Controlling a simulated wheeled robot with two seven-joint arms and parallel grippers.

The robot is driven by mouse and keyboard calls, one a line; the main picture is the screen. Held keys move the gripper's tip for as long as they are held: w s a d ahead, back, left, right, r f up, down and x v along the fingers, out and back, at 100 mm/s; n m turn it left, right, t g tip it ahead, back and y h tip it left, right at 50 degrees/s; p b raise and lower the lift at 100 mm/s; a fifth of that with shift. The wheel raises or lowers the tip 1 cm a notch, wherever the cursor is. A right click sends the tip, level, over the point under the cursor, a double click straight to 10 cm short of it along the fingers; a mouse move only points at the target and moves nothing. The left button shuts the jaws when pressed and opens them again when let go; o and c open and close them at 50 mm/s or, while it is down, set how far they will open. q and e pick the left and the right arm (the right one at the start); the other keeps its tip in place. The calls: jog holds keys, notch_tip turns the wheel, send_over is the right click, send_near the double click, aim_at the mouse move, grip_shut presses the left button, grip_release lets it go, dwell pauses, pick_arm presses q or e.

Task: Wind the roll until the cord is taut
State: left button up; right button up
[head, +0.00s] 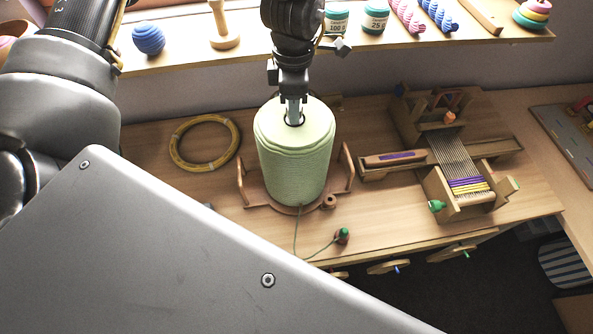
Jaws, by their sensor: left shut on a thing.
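The roll (294,160) is a large pale green cord roll standing upright on a brown wooden holder (262,193) with upright side pieces. My left gripper (294,118) points straight down at the middle of the roll's top and is shut on it at the dark centre hole; its fingertips are partly hidden there. The thin green cord (298,238) leaves the roll's lower front, runs down over the table and bends in a slack curve to a small green-topped peg (342,236) near the table's front edge. My right gripper is not in view.
A yellow hoop (204,143) lies left of the roll. A small wooden loom (455,165) stands to the right. A shelf (190,58) behind holds a blue ball (148,39), jars (375,20) and twisted skeins (437,14). My own grey body covers the lower left.

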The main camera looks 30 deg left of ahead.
pick_arm(q)
jog(key=shift+m, duration=0.9)
jog(key=shift+p, duration=0.3)
jog(key=shift+m, duration=0.9)
jog(key=shift+m, duration=0.9)
jog(key=shift+p, duration=0.3)
jog(key=shift+m, duration=0.9)
